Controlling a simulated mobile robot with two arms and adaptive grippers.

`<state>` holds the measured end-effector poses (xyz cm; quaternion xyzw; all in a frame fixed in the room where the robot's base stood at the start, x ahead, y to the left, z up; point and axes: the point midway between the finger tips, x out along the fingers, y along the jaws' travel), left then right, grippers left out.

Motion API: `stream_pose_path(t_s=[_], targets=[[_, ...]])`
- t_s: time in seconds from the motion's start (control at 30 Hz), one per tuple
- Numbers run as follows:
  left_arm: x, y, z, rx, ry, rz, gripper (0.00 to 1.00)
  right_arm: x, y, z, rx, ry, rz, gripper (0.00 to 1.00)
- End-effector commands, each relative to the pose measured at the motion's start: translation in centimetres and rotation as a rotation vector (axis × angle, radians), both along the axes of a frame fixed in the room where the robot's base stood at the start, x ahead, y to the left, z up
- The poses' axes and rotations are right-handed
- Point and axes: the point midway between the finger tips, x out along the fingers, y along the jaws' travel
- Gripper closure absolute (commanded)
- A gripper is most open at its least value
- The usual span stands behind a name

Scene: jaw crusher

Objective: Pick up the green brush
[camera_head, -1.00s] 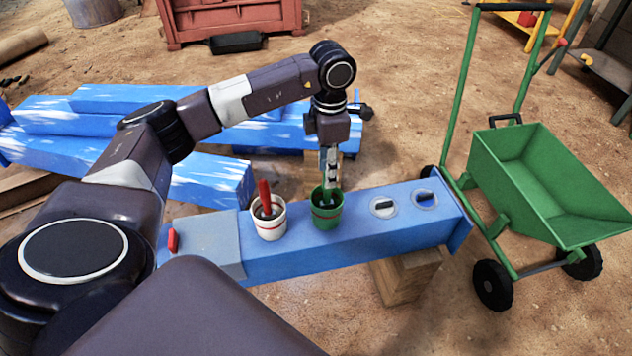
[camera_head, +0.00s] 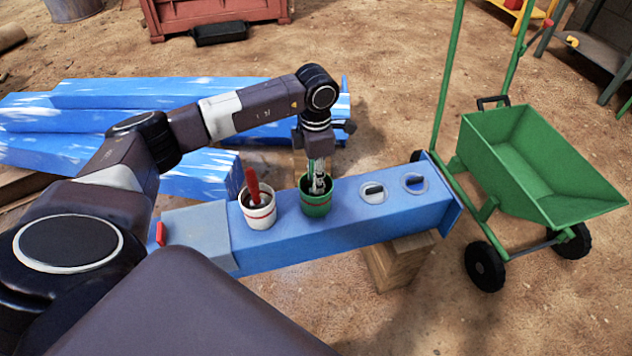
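The fingers cover most of what stands in the cup, so the green brush cannot be made out clearly. Whether the fingers are closed on the brush handle cannot be seen. A white cup (camera_head: 259,214) stands just left of the green one and holds a red-handled brush (camera_head: 253,187). My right gripper is out of view.
Two round fittings with dark handles (camera_head: 373,190) sit on the beam right of the cups. A red switch (camera_head: 160,233) is at the beam's left end. A green wheelbarrow (camera_head: 535,165) stands right, and blue beams (camera_head: 190,95) lie behind my arm.

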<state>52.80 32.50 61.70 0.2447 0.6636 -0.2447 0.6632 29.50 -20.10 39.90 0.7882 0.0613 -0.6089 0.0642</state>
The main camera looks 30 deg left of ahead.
Motion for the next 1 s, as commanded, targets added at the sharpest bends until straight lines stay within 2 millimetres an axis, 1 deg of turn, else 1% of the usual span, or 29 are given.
stream_pose_path(t_s=[0.03,0.17,0.2,0.5,0.67,0.77,0.87,0.97,1.0], targets=[[0.0,0.0,0.0,0.000,0.000,0.000,0.84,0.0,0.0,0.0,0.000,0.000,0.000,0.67],[0.0,0.0,0.0,-0.001,-0.001,0.000,0.98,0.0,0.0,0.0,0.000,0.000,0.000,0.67],[0.0,0.0,0.0,-0.001,-0.001,0.000,1.00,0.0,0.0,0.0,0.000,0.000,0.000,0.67],[0.0,0.0,0.1,-0.001,-0.001,0.000,1.00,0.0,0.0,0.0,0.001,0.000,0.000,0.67],[0.1,0.0,0.8,-0.001,-0.003,0.000,1.00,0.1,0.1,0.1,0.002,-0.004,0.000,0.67],[0.2,0.0,2.0,0.000,-0.005,0.001,1.00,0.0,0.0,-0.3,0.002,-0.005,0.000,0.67],[0.2,0.0,3.8,-0.001,-0.006,0.000,1.00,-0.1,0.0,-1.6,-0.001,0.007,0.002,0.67],[0.2,0.0,6.4,0.000,-0.006,0.000,1.00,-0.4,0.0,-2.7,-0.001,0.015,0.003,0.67],[0.2,0.0,7.6,-0.001,-0.007,0.000,1.00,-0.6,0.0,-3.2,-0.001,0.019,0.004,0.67]])
